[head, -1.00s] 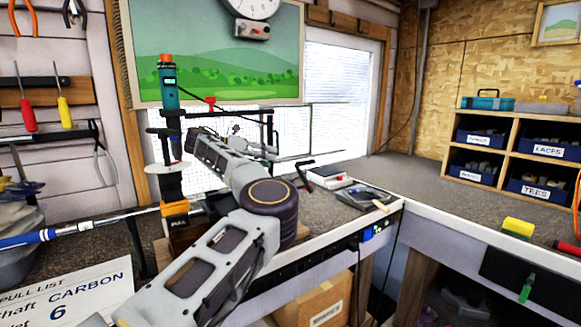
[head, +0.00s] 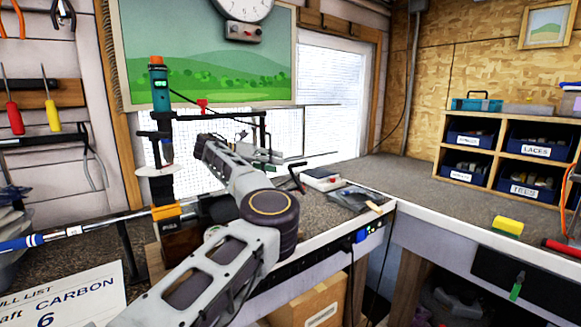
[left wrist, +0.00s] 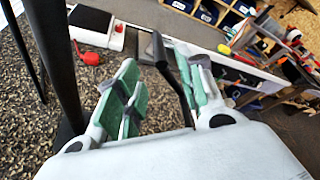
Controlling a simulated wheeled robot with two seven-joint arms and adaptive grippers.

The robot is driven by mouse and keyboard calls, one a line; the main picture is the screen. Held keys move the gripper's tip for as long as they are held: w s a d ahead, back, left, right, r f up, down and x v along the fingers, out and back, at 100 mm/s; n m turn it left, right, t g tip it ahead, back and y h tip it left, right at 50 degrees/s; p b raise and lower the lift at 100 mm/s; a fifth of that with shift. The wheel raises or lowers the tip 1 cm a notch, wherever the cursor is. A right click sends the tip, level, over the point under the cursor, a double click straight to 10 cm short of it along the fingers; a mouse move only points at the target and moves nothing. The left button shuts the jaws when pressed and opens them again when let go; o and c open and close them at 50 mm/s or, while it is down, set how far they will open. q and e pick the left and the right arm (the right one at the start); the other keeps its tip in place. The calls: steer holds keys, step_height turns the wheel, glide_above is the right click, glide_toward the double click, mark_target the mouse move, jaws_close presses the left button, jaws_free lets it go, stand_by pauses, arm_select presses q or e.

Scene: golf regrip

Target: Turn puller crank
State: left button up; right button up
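The puller stands on the bench at left, with a yellow block marked PULL (head: 167,211) around a club shaft (head: 90,228). A black bent crank (head: 297,179) shows to the right of my left gripper (head: 262,155) in the head view. My left arm hides part of the puller. In the left wrist view, the green-padded fingers of my left gripper (left wrist: 160,98) are apart. A black bar (left wrist: 172,75), which looks like the crank, lies between them, nearer the right finger. I cannot tell whether it touches. My right gripper is not in view.
A teal upright tool (head: 160,92) stands above the puller. A small white box (head: 322,180) and a dark tray (head: 352,198) lie on the bench to the right. A cubby shelf (head: 480,115) holds labelled bins. The bench's back right is clear.

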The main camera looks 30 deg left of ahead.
mark_target(291, 165)
arm_select(q)
steer(key=shift+x, duration=3.5)
steer(key=shift+c, duration=0.4)
jaws_close()
